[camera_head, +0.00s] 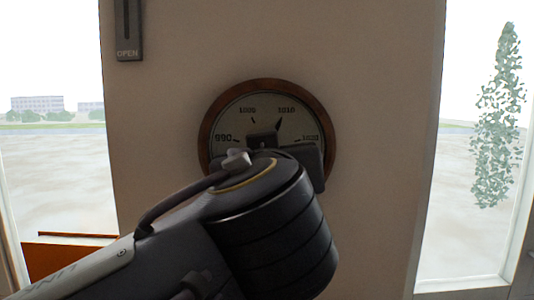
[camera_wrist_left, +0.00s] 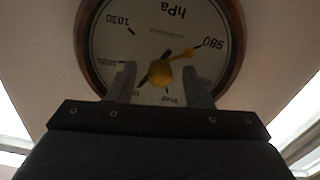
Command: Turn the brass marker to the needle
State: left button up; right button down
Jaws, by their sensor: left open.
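A round barometer (camera_head: 212,122) with a brown rim and pale dial is on the wall in the head view. It shows upside down in the left wrist view (camera_wrist_left: 231,30). There the brass marker (camera_wrist_left: 178,58) has a round knob near the dial's middle and points right, toward 980. The dark needle (camera_wrist_left: 143,82) points down-left, well apart from the marker's tip; in the head view its tip (camera_head: 279,124) is near 1010. My left gripper (camera_wrist_left: 158,70) is open, one finger on each side of the knob, with no clear contact. My left arm hides the lower dial in the head view. My right gripper is not in view.
A dark fitting marked OPEN (camera_head: 128,35) is on the wall at upper left. Windows (camera_head: 50,170) flank the wall panel. An orange-brown box-like thing (camera_head: 65,255) is at lower left. The wall around the barometer's upper side is clear.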

pick_arm(q)
jog(key=c, duration=1)
jog(key=shift+m, duration=0.3)
